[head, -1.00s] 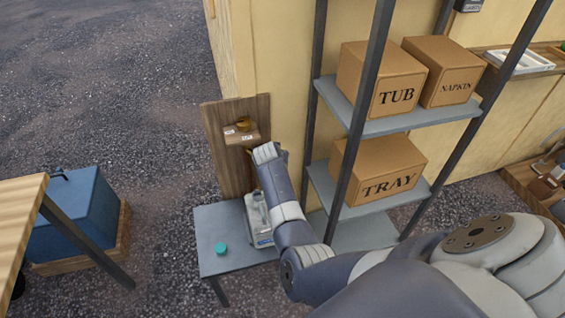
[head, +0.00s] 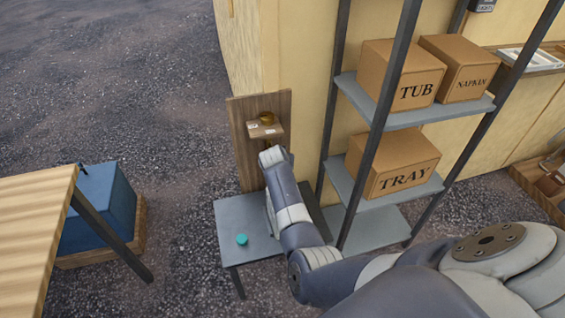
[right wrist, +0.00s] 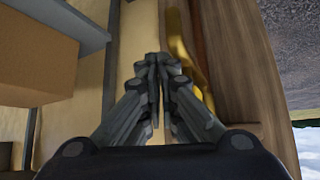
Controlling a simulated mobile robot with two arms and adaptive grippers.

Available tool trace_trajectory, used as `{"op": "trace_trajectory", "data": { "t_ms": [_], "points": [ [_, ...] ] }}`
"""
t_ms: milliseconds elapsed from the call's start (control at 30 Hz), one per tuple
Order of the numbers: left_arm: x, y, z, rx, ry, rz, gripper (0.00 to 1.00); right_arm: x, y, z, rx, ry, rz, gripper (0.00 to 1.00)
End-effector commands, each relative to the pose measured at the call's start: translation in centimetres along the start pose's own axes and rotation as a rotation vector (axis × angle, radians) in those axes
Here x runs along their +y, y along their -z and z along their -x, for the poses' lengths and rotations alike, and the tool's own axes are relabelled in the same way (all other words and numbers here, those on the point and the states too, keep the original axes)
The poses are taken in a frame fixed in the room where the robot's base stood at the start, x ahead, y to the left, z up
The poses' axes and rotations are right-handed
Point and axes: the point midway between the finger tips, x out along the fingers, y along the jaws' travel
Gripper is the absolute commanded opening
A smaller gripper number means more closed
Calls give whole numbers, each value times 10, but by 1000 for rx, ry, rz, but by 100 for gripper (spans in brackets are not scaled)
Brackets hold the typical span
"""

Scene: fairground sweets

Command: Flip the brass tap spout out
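The brass tap (head: 266,117) is on an upright wooden board (head: 243,150), at a small wooden ledge with white labels. In the right wrist view a curved brass part (right wrist: 183,50) runs along the wood, just right of my right gripper (right wrist: 156,62). That gripper's fingers are together with nothing visible between them. They look close to the brass; I cannot tell whether they touch it. In the head view my right arm reaches up to just below the ledge and hides the fingers. How the spout is turned is unclear. My left gripper is not in view.
A grey table (head: 229,215) with a teal lid (head: 241,239) stands below the board. A metal shelf rack (head: 376,122) with cardboard boxes is close on the right. A blue bin (head: 107,205) and a wooden table (head: 32,215) are at left. Open gravel lies beyond.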

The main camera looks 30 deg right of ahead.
Motion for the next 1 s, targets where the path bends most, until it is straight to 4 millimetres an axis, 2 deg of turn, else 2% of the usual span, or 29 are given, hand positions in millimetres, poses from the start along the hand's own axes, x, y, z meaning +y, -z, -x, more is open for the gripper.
{"op": "trace_trajectory", "data": {
  "t_ms": [33,567,767,1000],
  "points": [
    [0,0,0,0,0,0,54,-6,-5,1,-8,11,-1,0],
    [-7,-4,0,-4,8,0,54,-10,-6,2,-14,16,0,0],
    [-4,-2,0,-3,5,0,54,-9,12,19,-6,17,-3,0],
    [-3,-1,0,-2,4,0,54,-2,49,52,1,10,-3,0]
  ]
}}
